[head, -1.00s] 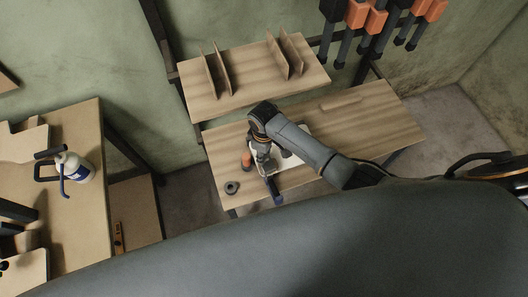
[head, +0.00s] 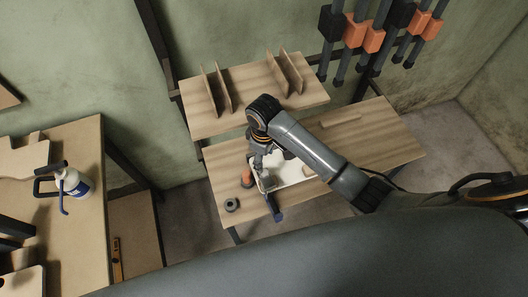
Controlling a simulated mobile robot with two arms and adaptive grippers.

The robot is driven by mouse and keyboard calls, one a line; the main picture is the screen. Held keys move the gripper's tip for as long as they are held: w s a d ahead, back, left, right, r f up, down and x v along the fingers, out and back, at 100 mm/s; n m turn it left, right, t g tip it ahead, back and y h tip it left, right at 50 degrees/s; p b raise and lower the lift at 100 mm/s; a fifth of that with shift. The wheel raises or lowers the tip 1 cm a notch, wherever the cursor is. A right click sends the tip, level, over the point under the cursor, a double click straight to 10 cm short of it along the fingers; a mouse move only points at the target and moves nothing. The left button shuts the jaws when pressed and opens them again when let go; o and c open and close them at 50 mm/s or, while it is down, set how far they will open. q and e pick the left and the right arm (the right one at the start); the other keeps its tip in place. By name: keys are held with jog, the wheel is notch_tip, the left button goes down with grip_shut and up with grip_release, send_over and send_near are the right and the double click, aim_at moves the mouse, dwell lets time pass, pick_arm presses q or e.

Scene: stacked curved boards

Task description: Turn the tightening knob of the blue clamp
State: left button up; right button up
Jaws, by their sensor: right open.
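The blue clamp (head: 277,213) shows as a small dark blue part at the front edge of the wooden workbench, beside a white tray-like piece (head: 293,173). Its knob cannot be told apart at this size. My right gripper (head: 264,176) points down over the left end of the white piece, just behind the blue part in the picture. It is open. Whether its fingers touch anything is unclear, and my arm hides part of the white piece. My left gripper is not in view.
An orange-topped item (head: 248,178) and a grey ring-shaped roll (head: 231,205) stand left of the gripper. A shelf (head: 250,93) with thin upright boards is behind. The workbench's right side (head: 375,140) is mostly clear. A spray bottle (head: 73,183) stands on the left table.

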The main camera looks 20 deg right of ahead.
notch_tip(320, 180, up, 2)
jog(key=shift+r, duration=0.25)
dwell(0.5)
